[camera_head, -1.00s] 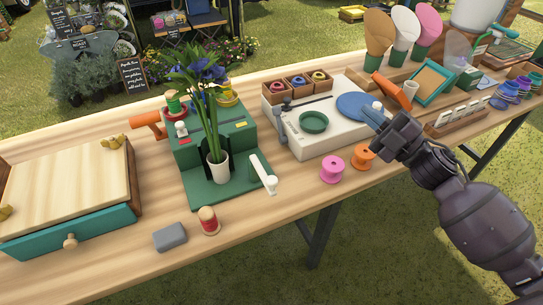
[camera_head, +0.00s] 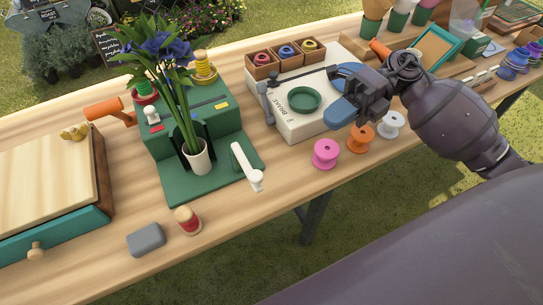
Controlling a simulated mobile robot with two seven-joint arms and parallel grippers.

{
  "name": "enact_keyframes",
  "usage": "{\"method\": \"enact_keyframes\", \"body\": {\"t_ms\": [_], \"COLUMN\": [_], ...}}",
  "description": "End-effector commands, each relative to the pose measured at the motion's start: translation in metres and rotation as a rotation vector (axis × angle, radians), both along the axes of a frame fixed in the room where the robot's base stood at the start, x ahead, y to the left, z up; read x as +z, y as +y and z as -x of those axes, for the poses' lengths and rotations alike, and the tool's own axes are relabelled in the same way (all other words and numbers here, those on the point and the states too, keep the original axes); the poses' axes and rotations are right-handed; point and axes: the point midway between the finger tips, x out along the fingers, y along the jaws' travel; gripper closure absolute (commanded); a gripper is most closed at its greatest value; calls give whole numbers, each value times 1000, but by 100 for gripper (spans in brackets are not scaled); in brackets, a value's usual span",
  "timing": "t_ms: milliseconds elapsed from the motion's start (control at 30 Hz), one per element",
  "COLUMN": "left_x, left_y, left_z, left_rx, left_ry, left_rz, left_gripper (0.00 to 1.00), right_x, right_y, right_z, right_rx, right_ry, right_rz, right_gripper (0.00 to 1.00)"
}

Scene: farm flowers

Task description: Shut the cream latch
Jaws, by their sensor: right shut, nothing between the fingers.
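The cream latch (camera_head: 247,167) is a pale lever at the right front of the green stand (camera_head: 215,178). Its outer end angles toward the front edge of the table. A white cup of blue flowers (camera_head: 197,158) stands on the green stand, left of the latch. My right gripper (camera_head: 334,117) is shut and empty, over the front right of the white board, to the right of the latch and apart from it. My left gripper is not in view.
Pink (camera_head: 325,153), orange (camera_head: 360,138) and white (camera_head: 390,124) spools stand along the front edge, below my right arm. A red spool (camera_head: 187,220) and a grey block (camera_head: 146,239) lie left of the latch. A white board (camera_head: 297,128) with a green ring is behind the spools.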

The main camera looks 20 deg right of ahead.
Motion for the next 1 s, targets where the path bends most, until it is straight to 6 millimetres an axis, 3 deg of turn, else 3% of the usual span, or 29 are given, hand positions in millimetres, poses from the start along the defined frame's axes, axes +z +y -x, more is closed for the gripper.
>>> {"method": "enact_keyframes", "body": {"t_ms": [567,1000], "left_x": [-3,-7], "left_y": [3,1], "left_z": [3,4], "left_rx": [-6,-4], "left_ry": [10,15], "left_rz": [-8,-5], "left_gripper": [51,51], "right_x": [-2,-14], "right_y": [7,76], "right_z": [5,18], "right_rx": [18,19], "right_ry": [16,15], "right_rz": [4,2], "right_gripper": [100,100]}}
